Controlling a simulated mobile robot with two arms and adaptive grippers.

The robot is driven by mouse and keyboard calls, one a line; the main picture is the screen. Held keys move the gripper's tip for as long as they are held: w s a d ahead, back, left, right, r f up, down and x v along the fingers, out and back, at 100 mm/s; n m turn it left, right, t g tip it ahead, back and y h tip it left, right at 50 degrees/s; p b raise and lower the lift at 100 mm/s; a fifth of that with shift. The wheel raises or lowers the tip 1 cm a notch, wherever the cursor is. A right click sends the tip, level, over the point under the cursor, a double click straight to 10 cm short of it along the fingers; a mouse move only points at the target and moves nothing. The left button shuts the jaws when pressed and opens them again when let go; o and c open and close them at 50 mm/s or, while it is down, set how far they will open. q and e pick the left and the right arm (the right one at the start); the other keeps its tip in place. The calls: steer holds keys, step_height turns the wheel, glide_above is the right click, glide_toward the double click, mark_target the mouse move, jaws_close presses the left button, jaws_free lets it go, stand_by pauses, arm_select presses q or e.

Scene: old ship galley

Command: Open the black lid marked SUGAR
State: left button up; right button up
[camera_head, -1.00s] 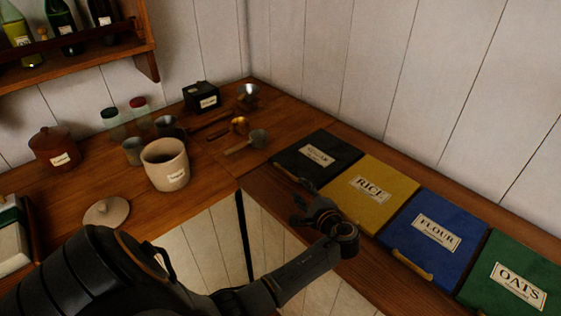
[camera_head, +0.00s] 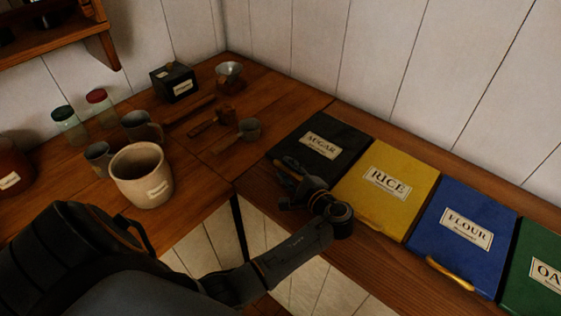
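The black lid (camera_head: 337,135) lies flat and closed on the counter at the right, with a pale label reading SUGAR. A brass-coloured handle (camera_head: 290,164) runs along its front edge, partly hidden by my gripper. My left gripper (camera_head: 283,178) is at this front edge, with its dark fingers right by the handle. The fingers are dark and small against the black lid, so I cannot tell whether they are open, shut or touching the handle. My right gripper is not in view.
Yellow RICE (camera_head: 408,179), blue FLOUR (camera_head: 465,236) and green lids (camera_head: 531,278) continue the row to the right. A cream crock (camera_head: 140,176), metal cups, jars and scoops stand on the left counter. A white plank wall (camera_head: 380,60) rises behind.

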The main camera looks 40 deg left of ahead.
arm_select(q)
steer(key=shift+r, duration=0.1)
steer(key=shift+d, duration=0.1)
steer(key=shift+c, duration=0.9)
jaws_close()
steer(key=shift+r, duration=0.1)
